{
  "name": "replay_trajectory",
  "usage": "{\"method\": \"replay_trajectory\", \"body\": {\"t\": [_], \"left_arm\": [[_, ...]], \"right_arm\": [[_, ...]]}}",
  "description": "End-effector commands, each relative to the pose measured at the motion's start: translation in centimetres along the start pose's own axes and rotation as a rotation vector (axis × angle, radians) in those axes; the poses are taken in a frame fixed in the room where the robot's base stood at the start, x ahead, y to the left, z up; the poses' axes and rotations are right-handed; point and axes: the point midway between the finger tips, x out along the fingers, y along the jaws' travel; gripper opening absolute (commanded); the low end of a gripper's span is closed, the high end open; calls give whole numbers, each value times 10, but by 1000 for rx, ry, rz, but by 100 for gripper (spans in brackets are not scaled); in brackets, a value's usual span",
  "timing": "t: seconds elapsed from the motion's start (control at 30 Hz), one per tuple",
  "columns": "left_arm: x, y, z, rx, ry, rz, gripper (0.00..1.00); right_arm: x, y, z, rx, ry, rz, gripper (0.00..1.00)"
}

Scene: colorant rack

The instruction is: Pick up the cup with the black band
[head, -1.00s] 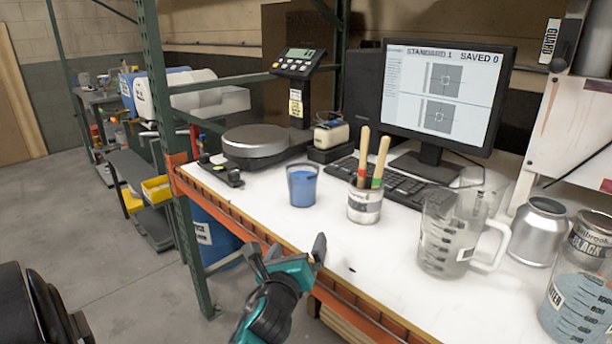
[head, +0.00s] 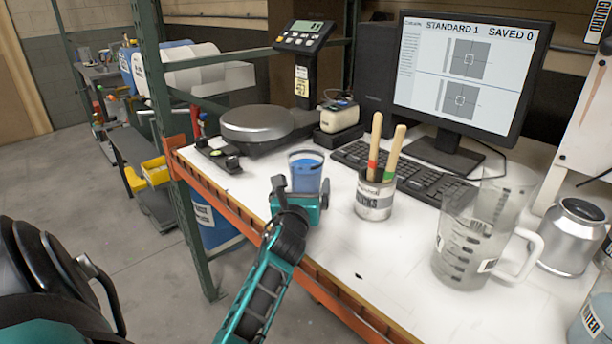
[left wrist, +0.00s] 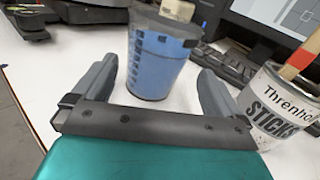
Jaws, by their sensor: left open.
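A clear cup holding blue content (head: 306,168) stands upright on the white bench top, between the scale and the can of sticks. In the left wrist view the cup (left wrist: 156,68) shows dark measuring marks on its side and a dark band around the top. My left gripper (head: 301,190) is at the near side of the cup. In the left wrist view the left gripper (left wrist: 158,82) is open, with one finger on each side of the cup's near face and visible gaps. It does not grasp the cup. My right gripper is not in view.
A can of stir sticks (head: 374,198) stands right of the cup, close to the right finger in the wrist view. A scale (head: 256,127) is behind left. A keyboard (head: 425,180), a clear pitcher (head: 465,245) and a metal can (head: 571,240) lie further right.

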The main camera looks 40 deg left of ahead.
Motion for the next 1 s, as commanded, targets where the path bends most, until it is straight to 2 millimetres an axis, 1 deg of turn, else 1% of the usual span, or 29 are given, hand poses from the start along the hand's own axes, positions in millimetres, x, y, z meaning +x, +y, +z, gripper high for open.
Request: {"method": "replay_trajectory", "body": {"t": [0.03,0.17,0.23,0.4,0.53,0.67,0.87,1.0], "left_arm": [[5,0,0,0,-1,0,100],[11,0,-1,0,1,1,100],[18,1,-1,-3,1,2,100],[41,3,-4,-4,0,2,100],[56,3,-4,-2,0,0,100],[61,3,-4,0,0,0,100],[61,3,-4,0,1,0,100],[61,3,-4,0,1,0,87]], "right_arm": [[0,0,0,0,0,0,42],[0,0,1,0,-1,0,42],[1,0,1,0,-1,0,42],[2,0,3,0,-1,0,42],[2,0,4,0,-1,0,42],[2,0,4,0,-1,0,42],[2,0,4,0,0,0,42],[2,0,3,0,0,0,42]]}}
